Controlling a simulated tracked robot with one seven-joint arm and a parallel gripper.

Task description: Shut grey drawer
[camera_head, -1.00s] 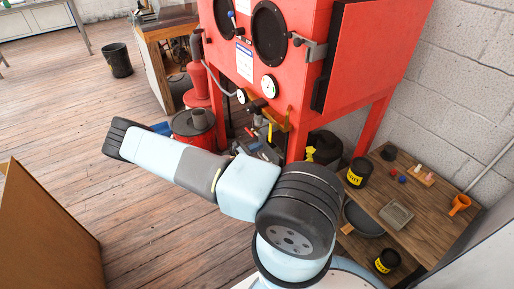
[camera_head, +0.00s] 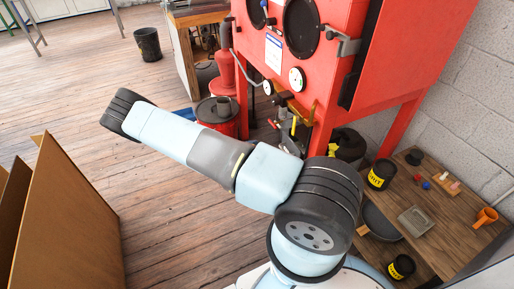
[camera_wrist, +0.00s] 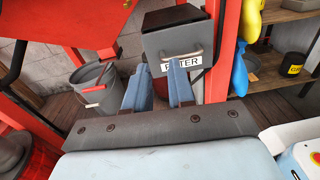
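The grey drawer (camera_wrist: 167,44) shows in the wrist view at top centre. It has a pale bar handle (camera_wrist: 182,58) and a white label, partly covered, on its front. Its dark top side is visible behind the front; I cannot tell how far it stands out. My gripper (camera_wrist: 160,82) has two blue-grey fingers standing apart with nothing held between them. The right fingertip overlaps the label below the handle in the picture; contact cannot be told. In the head view I cannot make out the drawer or my gripper.
A red cabinet (camera_head: 395,45) with round black ports stands on red legs. A wooden shelf (camera_head: 455,215) with cans and small parts is at right. A grey bucket (camera_wrist: 95,88) is left of my fingers. Brown panels (camera_head: 65,220) stand at left; the plank floor between is open.

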